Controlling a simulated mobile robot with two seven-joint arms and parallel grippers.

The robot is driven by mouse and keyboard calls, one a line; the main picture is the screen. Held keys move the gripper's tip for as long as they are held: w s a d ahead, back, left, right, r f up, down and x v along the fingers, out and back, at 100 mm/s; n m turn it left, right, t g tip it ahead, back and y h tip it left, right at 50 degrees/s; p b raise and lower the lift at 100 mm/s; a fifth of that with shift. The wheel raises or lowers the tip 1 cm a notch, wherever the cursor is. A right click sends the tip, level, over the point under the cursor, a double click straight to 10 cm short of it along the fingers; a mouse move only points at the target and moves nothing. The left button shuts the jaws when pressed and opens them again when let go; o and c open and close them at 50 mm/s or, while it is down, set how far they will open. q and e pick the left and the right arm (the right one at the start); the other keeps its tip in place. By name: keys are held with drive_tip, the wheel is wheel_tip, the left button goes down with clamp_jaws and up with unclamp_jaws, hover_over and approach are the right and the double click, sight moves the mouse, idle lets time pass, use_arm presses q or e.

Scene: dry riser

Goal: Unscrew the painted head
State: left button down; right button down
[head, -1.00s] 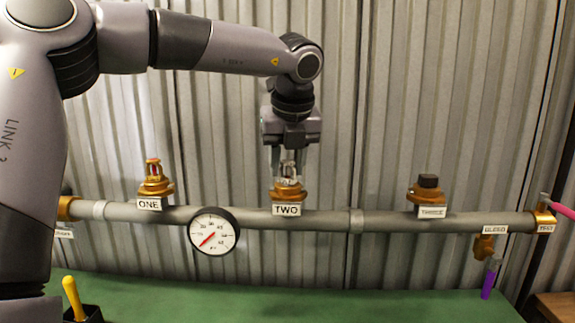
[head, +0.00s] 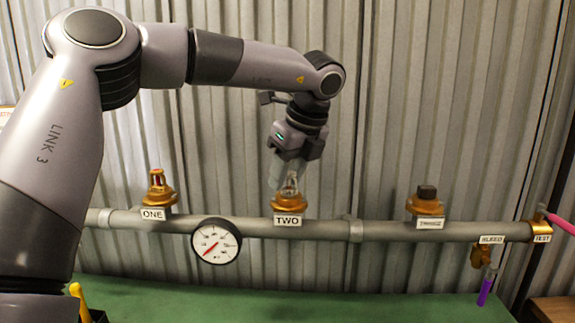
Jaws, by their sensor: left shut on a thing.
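A pipe (head: 385,230) runs across in front of the wall with brass outlets labelled ONE, TWO and THREE. My left gripper (head: 288,184) points down over outlet TWO (head: 288,203), shut on the pale head (head: 291,188) there. The fingers partly hide this head, and its paint cannot be made out clearly. The head sits at the top of the brass outlet; I cannot tell how far its thread is engaged. Another head (head: 157,179), brass with a red part, stands upright on outlet ONE. My right gripper is not in view.
Outlet THREE carries a dark square-topped plug (head: 427,192). A pressure gauge (head: 216,241) hangs on the pipe between ONE and TWO. At right are the bleed valve (head: 481,255), purple handle (head: 486,289) and pink handle (head: 561,223). The green bench (head: 300,300) is mostly clear.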

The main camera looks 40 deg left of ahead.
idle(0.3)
use_arm(q)
drive_tip(key=n+p, duration=0.1)
drive_tip(key=n, duration=0.1)
drive_tip(key=n+g+p, duration=0.1)
drive_tip(key=n+p, duration=0.1)
drive_tip(key=shift+d+r+g, duration=0.1)
drive_tip(key=shift+r+g, duration=0.1)
drive_tip(key=shift+g, duration=0.1)
drive_tip(key=shift+s+f+n+g+h+p, duration=0.1)
drive_tip(key=shift+f+n+g+h+p, duration=0.2)
drive_tip(key=shift+n, duration=0.6)
drive_tip(key=c, duration=0.8)
unclamp_jaws()
drive_tip(key=shift+r, duration=0.1)
